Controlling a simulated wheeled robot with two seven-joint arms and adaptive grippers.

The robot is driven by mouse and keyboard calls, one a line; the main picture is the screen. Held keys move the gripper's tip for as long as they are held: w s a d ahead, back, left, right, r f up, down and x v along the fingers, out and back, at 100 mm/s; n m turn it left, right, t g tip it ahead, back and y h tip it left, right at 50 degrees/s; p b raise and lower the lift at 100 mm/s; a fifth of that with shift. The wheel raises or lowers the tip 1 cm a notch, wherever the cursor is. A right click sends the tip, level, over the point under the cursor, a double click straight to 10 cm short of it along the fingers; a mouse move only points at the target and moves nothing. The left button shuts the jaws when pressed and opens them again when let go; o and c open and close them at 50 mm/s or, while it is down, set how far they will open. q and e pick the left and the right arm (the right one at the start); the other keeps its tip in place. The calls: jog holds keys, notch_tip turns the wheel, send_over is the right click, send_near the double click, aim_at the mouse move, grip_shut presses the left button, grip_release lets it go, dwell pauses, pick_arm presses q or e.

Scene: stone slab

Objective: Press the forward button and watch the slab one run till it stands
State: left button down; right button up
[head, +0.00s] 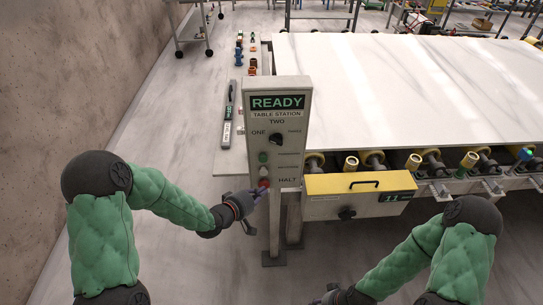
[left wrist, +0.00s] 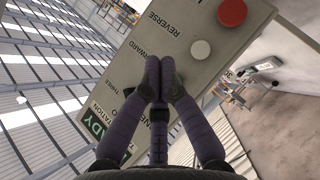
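The grey control panel (head: 291,170) stands on a post, its green display (head: 277,102) reading READY. Below its dark selector knob (head: 276,139) are a green button (head: 263,157), a white button (head: 263,170) and a red button (head: 263,184) by HALT. My left gripper (head: 260,193) is at the panel's lower left. The white slab (head: 400,85) lies flat on the roller table. My right gripper (head: 322,298) is low, its fingers unclear.
Tools and small parts (head: 228,105) lie on a strip left of the panel. A concrete wall (head: 70,70) is at left. The floor between is clear.

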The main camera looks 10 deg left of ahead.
aim_at(263, 158)
pick_arm(q)
jog(key=shift+w+d+r, duration=0.15)
jog(key=shift+w+r, duration=0.2)
jog(key=shift+r, duration=0.4)
jog(key=shift+w, duration=0.15)
jog(key=w+a, duration=0.2)
jog(key=w, duration=0.6)
jog(key=shift+a, duration=0.2)
